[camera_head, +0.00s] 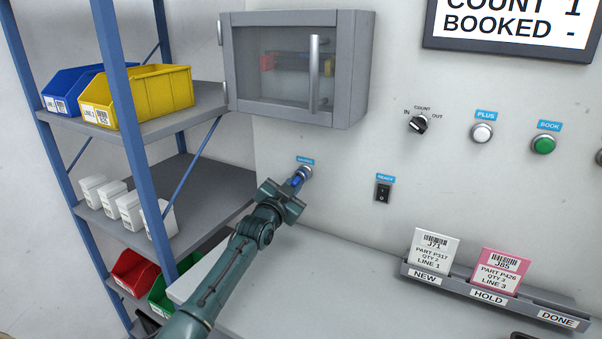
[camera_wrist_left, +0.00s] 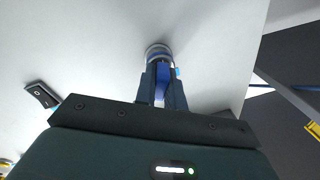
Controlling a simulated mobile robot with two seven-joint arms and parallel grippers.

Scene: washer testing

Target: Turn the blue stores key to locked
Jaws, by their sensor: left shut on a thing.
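The blue stores key (camera_head: 297,181) sits in a round metal lock (camera_head: 306,171) on the white wall, below a small blue label. My left gripper (camera_head: 293,188) is at the key and shut on it. In the left wrist view the blue key (camera_wrist_left: 161,84) shows between the two fingers of my left gripper (camera_wrist_left: 162,88), with the metal lock ring (camera_wrist_left: 157,52) just beyond the fingertips. The key's exact angle is hard to tell, as the fingers hide much of it. My right gripper is not in view.
A grey cabinet (camera_head: 233,88) with a glass door and upright handle hangs above the lock. A black rocker switch (camera_head: 383,191) is to its right. A blue-framed shelf (camera_head: 228,177) with bins and white boxes stands left. A card rack (camera_head: 456,285) is at lower right.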

